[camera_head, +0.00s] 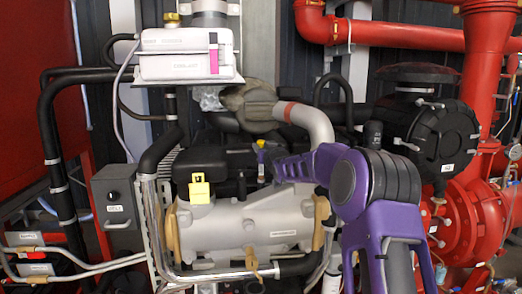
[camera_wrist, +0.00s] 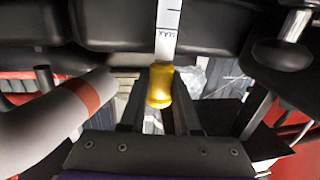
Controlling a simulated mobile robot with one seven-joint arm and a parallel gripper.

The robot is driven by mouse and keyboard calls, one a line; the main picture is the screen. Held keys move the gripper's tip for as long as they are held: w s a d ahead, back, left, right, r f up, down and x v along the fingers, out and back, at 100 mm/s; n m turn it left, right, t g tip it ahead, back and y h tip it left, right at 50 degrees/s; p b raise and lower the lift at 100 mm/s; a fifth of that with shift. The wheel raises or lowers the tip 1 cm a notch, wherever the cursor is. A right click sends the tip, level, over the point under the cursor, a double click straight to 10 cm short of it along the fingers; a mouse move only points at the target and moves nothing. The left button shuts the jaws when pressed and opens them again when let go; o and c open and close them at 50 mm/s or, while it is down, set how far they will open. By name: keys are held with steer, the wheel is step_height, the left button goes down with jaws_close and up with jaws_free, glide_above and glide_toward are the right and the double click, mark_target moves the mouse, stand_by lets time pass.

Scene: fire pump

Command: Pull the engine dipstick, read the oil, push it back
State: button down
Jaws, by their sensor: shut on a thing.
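In the wrist view, my gripper (camera_wrist: 160,90) has its two dark fingers closed on either side of a yellow dipstick handle (camera_wrist: 159,88). A pale strip (camera_wrist: 168,35) with black tick marks and lettering that seems to read MAX, upside down, runs up from the handle to the top edge. The strip's far end is out of view, and I cannot tell an oil level on it. In the head view, my purple arm reaches left over the grey engine (camera_head: 235,225). The fingers and dipstick are too small there to make out clearly.
A grey pipe with a red band (camera_wrist: 84,96) lies close left of my gripper; it also shows in the head view (camera_head: 310,122). Black engine covers (camera_wrist: 215,30) are just beyond the fingers. A metal knob (camera_wrist: 288,40) is at right. Red piping (camera_head: 475,210) stands right of my arm.

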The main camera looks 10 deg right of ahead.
steer(key=c, duration=0.8)
jaws_free()
steer(key=shift+r, duration=0.4)
steer(key=shift+o, duration=0.9)
steer(key=shift+f, duration=0.15)
steer(key=s+d+b, duration=0.2)
steer(key=s, duration=1.5)
steer(key=shift+d, duration=0.35)
steer(key=shift+s, duration=0.1)
